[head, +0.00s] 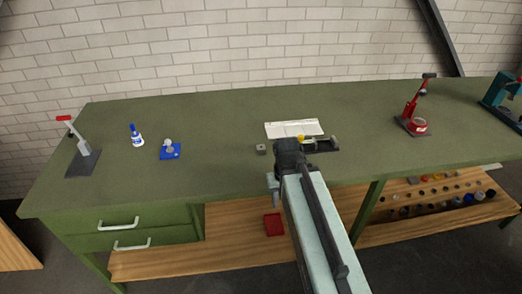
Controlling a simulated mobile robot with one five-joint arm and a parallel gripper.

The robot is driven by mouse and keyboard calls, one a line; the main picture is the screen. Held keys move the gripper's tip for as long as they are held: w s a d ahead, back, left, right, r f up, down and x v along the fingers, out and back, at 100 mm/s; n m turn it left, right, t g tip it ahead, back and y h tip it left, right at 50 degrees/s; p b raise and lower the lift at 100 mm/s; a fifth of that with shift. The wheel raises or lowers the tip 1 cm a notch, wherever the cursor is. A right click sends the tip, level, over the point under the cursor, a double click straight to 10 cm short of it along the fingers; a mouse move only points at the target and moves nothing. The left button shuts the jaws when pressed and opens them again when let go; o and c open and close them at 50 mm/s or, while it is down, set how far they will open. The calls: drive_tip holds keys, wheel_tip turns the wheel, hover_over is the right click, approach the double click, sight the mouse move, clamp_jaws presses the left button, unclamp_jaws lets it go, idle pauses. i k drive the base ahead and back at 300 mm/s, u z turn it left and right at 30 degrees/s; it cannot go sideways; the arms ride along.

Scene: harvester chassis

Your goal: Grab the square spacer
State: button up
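A small grey square block with a dark hole in it, which looks like the square spacer (261,149), lies on the green workbench (220,125) near its front edge. My arm reaches up from the bottom right, and my gripper (289,150) is at its dark end, just right of the spacer and apart from it in the picture. The fingers are too small and hidden to tell whether they are open or shut.
Right of my gripper lies a dark tool (322,144), with a white sheet (293,129) behind. A blue block (170,152), blue-white bottle (136,136) and red-handled clamp (82,156) stand left. A red press (412,112) stands right. A red box (273,224) sits on the lower shelf.

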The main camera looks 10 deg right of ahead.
sight(260, 148)
drive_tip(key=u, duration=2.8)
drive_tip(key=k, duration=1.05)
drive_tip(key=z, duration=0.7)
drive_tip(key=i, duration=1)
drive_tip(key=u, duration=0.05)
